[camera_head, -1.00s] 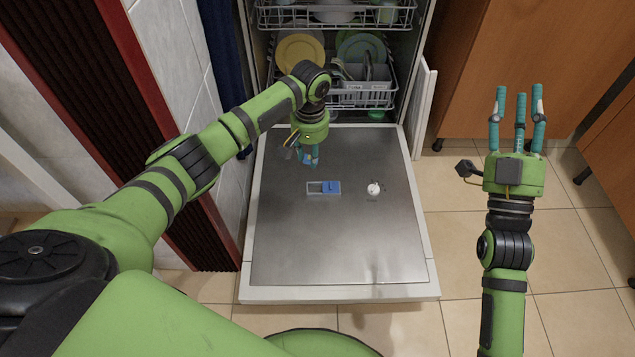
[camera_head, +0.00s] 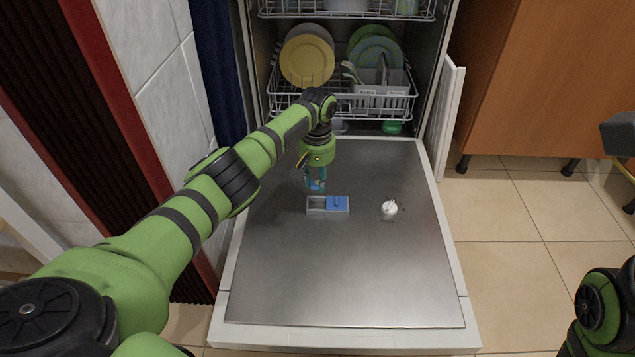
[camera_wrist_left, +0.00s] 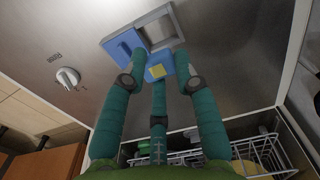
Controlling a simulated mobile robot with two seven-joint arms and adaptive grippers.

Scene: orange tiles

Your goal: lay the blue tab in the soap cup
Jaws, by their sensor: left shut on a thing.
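The blue tab (camera_wrist_left: 158,68), with a yellow patch, is held between the teal fingers of my left gripper (camera_wrist_left: 158,80). In the head view my left gripper (camera_head: 316,186) points down just behind the soap cup. The soap cup (camera_head: 316,204) is a small grey recess in the open dishwasher door, with a blue sliding lid (camera_head: 338,203) at its right. In the left wrist view the cup (camera_wrist_left: 158,28) shows open beside its lid (camera_wrist_left: 124,46), and the tab is close to its edge. I cannot tell the exact height. My right gripper's fingers are out of view.
A white round knob (camera_head: 389,208) sits on the door (camera_head: 340,275) right of the cup. The lower rack (camera_head: 285,103) with plates stands behind my left gripper. The front of the door is clear. Part of my right arm shows at the right edge.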

